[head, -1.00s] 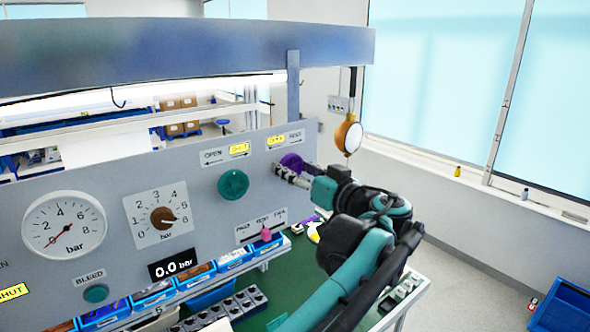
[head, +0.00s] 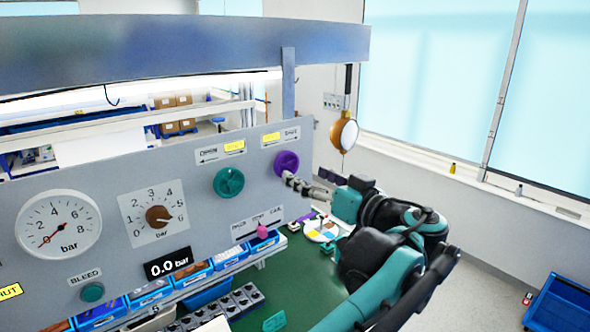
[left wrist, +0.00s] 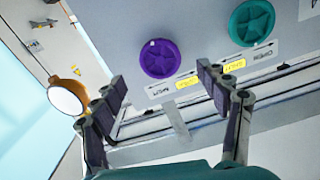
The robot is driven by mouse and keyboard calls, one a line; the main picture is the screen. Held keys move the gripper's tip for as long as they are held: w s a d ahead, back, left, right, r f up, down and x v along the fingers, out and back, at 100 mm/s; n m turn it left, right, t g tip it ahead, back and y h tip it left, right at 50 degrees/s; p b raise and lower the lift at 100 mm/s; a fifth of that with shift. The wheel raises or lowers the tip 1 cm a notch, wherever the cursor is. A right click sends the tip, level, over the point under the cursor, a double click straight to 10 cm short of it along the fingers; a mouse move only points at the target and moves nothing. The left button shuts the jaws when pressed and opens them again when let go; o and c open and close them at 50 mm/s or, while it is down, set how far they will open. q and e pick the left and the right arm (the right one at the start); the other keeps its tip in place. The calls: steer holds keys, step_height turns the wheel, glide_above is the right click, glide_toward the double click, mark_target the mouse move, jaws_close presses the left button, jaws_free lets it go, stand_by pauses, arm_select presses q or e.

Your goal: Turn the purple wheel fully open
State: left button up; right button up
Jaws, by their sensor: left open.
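My right gripper is not in view.
A teal wheel (head: 229,182) is close on the left of the purple one. A pink-knobbed selector (head: 262,231) is below. An orange-rimmed round thing (head: 344,134) hangs just right of the panel. Blue bins (head: 198,271) line the panel's foot.

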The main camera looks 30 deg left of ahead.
arm_select(q)
steer(key=v, duration=0.5)
steer(key=shift+s+d, duration=0.15)
steer(key=shift+d, duration=0.15)
steer(key=s+a+f+m+h+b, duration=0.2)
steer(key=f+b, duration=0.3)
steer(key=f, duration=0.6)
steer(key=s+a+f+m+g+h+b, duration=0.1)
steer(key=s+f+m+h+b, duration=0.3)
steer(key=f, duration=0.8)
steer(key=a+f+h+b, duration=0.1)
steer(key=a+f+b, duration=0.1)
steer(key=f+b, duration=0.65)
steer(key=s+d+f+m+h+b, duration=0.1)
steer(key=f+b, duration=0.4)
steer(key=f, duration=0.8)
steer(key=s+d+f+m+h+b, duration=0.2)
steer(key=s+d+f+h+b, duration=0.2)
steer(key=f, duration=0.8)
steer(key=s+d+f+m+t+h+b, duration=0.1)
steer(key=s+d+f+m+h+b, duration=0.1)
steer(key=f+b, duration=0.5)
step_height(320, 180, down, 7)
steer(key=d+h, duration=0.1)
steer(key=h, duration=0.1)
steer(key=shift+s+d+r+h, duration=0.2)
steer(key=shift+s+d+h, duration=0.1)
steer(key=shift+d, duration=0.1)
